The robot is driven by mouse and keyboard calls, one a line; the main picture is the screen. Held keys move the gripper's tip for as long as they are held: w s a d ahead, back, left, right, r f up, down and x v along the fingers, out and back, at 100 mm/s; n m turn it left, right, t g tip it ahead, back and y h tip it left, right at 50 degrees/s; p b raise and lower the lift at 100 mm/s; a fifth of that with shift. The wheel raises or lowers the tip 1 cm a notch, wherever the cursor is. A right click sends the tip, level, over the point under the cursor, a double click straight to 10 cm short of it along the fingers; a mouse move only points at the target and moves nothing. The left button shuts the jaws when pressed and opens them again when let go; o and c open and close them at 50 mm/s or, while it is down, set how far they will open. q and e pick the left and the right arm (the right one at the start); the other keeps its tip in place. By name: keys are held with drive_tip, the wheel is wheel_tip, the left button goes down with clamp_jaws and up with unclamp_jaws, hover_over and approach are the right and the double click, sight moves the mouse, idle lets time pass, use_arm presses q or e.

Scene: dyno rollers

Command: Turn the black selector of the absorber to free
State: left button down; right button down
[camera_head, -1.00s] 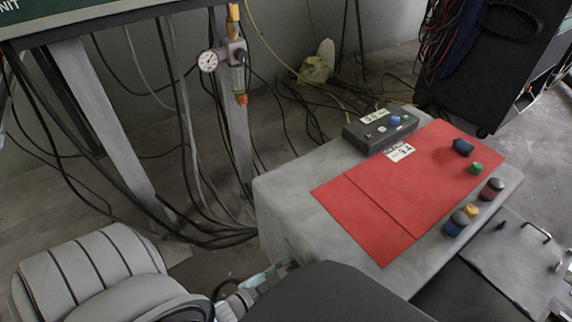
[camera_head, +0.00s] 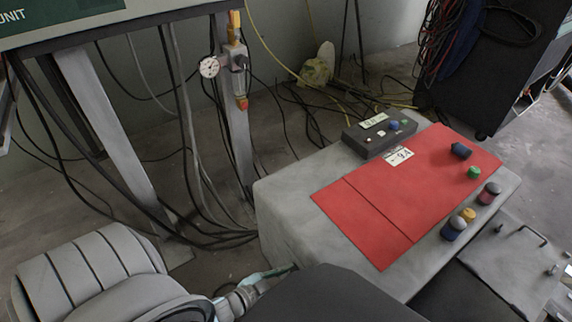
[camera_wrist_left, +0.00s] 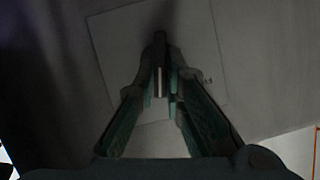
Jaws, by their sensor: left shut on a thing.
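In the left wrist view, the two teal fingers of my left gripper (camera_wrist_left: 162,84) are closed on the black selector (camera_wrist_left: 160,45), a narrow dark piece standing out from a pale square plate (camera_wrist_left: 110,40). Shadow makes the selector's pointing direction hard to read. In the head view, my left gripper (camera_head: 268,276) reaches the near left side of the grey box (camera_head: 290,205) with the red top. The selector is hidden there. My right gripper is not in view.
The box carries a red sheet (camera_head: 375,215), a dark control unit (camera_head: 375,140) and several small coloured pieces along its right side. A gauge (camera_head: 209,67) hangs on a post to the left. Cables lie on the floor behind. A dark cabinet (camera_head: 480,80) stands at the back right.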

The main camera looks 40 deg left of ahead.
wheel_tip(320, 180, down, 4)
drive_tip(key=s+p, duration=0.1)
drive_tip(key=p, duration=0.1)
use_arm(q)
drive_tip(key=shift+w+a+f+n+g+h+b, duration=0.2)
drive_tip(key=shift+n+h+b, duration=0.35)
drive_tip(key=shift+n+h, duration=0.6)
drive_tip(key=shift+s+a+r+n+g+h+b, duration=0.1)
drive_tip(key=shift+a+n+h+b, duration=0.4)
drive_tip(key=shift+n, duration=1.1)
drive_tip(key=shift+w+a+f+n+g+h+b, duration=0.15)
drive_tip(key=shift+n+h+b, duration=0.5)
drive_tip(key=shift+n+h, duration=0.6)
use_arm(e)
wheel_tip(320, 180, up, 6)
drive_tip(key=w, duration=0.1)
use_arm(q)
drive_tip(key=shift+d, duration=0.1)
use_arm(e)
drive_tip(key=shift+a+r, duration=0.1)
use_arm(q)
drive_tip(key=c, duration=1.7)
unclamp_jaws()
